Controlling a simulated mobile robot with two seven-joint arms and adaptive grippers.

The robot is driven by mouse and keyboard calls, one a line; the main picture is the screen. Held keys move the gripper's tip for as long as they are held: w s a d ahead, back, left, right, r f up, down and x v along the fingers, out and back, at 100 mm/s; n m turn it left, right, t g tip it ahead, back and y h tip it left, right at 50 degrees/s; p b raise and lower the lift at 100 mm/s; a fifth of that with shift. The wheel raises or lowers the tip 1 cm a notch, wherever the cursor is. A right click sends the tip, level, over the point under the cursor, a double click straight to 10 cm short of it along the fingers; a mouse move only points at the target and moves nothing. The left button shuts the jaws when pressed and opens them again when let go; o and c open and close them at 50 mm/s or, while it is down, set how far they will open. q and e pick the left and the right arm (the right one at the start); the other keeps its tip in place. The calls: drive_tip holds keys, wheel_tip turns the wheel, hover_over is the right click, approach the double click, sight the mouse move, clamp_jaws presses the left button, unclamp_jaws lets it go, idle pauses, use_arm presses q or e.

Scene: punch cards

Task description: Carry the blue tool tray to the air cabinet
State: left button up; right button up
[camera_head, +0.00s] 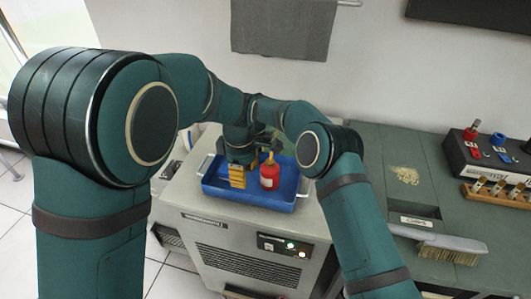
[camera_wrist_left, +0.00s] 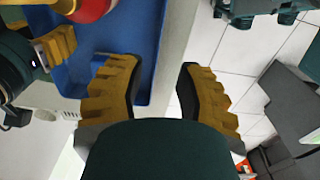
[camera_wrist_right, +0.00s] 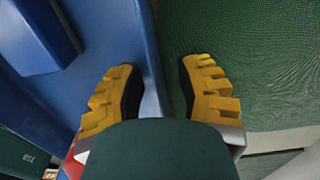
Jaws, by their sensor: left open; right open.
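The blue tool tray (camera_head: 250,197) sits on a grey vented cabinet (camera_head: 262,240), with a metal handle at each end. A red bottle (camera_head: 269,175) stands in it. My left gripper (camera_head: 238,178) is low over the tray in the head view. In the left wrist view its open fingers (camera_wrist_left: 160,88) are near the tray wall (camera_wrist_left: 143,60), with nothing gripped. My right gripper is mostly hidden behind the bottle and arms in the head view. In the right wrist view its fingers (camera_wrist_right: 158,85) are open, with the tray wall (camera_wrist_right: 150,60) between them. I cannot tell whether they touch it.
A dark green bench (camera_head: 390,145) stands to the right, with a brush (camera_head: 447,247), a black control box (camera_head: 480,155) and a wooden rack (camera_head: 490,192). A grey cloth (camera_head: 283,25) hangs on the wall behind. Tiled floor (camera_head: 15,195) is free at the left.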

drive_tip(key=shift+r, duration=0.2)
use_arm(q)
drive_tip(key=shift+r, duration=0.95)
use_arm(e)
wheel_tip(320, 180, up, 12)
drive_tip(key=shift+f, duration=0.15)
